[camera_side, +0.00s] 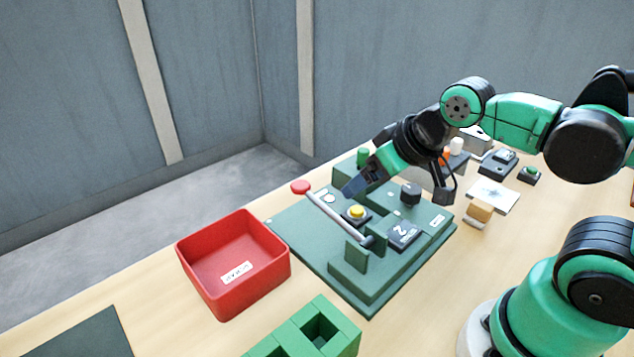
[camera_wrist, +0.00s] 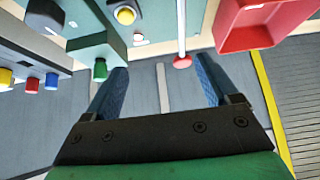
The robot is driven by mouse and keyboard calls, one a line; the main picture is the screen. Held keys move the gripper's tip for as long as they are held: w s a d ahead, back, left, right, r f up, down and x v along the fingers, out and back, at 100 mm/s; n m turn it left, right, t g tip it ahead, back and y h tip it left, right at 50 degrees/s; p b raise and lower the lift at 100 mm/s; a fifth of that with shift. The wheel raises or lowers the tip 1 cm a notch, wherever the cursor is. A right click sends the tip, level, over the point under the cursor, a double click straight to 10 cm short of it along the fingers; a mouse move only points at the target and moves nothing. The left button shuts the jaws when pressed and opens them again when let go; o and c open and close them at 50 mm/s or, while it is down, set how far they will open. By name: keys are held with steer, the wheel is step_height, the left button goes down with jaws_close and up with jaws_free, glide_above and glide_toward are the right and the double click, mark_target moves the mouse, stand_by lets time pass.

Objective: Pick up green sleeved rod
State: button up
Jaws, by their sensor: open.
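A short green cylinder (camera_side: 362,157), likely the green sleeved rod's end, shows just behind my gripper (camera_side: 354,188) in the side view. In the wrist view a green end (camera_wrist: 100,69) sticks out from a dark green block (camera_wrist: 98,46), close to the tip of the left finger. My gripper (camera_wrist: 160,85) is open and empty, with its two blue fingers wide apart. The green end lies outside the gap between the fingers, to the left. The rest of the rod is hidden by the block.
A lever with a red knob (camera_side: 300,187) and a yellow button (camera_side: 356,212) stand on the green fixture (camera_side: 372,290). A red bin (camera_side: 232,265) is to the left. A green block with square holes (camera_side: 318,330) stands in front. Red (camera_wrist: 32,85) and blue (camera_wrist: 51,81) ends show in the wrist view.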

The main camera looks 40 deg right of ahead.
steer(key=shift+c, duration=1)
steer(key=n+g+y, duration=0.2)
steer(key=n+g, duration=0.2)
steer(key=n, duration=0.3)
glide_above(365, 150)
steer(key=s+d, duration=0.1)
steer(key=s, duration=0.1)
steer(key=shift+w+f, duration=0.2)
steer(key=shift+f, duration=0.2)
steer(key=shift+w+d+f+t+y, duration=0.1)
steer(key=shift+f+t+y, duration=0.1)
steer(key=shift+t+y, duration=0.15)
steer(key=shift+w+f, duration=0.15)
steer(key=shift+f, duration=0.2)
steer(key=shift+x, duration=2.3)
jaws_close()
